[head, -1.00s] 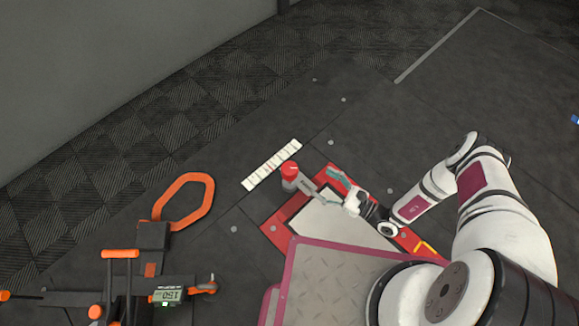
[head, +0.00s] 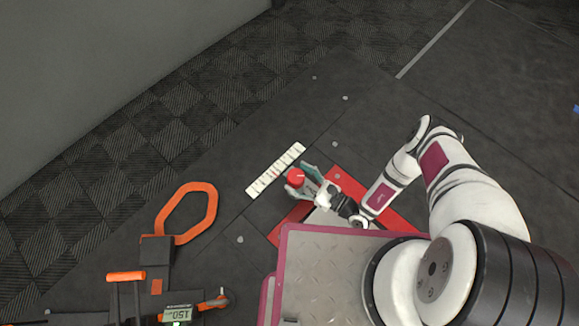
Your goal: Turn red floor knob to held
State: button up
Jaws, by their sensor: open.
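The red floor knob (head: 295,176) stands low near the floor, at the upper left corner of a red-framed plate (head: 376,200). A white strip with marks (head: 275,170) lies on the floor just left of the knob. My gripper (head: 301,182) is open at the knob, with one teal-tipped finger on its upper right side and the other finger low beside it. The fingers partly hide the knob's base. I cannot tell whether they touch the knob.
An orange hexagonal loop (head: 187,240) and a device with orange handles and a display reading 150 (head: 178,314) stand at the lower left. My own base plate covers the lower middle. The dark floor beyond the strip is clear.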

jog(key=shift+w+a, duration=0.3)
jog(key=shift+a, duration=0.25)
jog(key=c, duration=1.2)
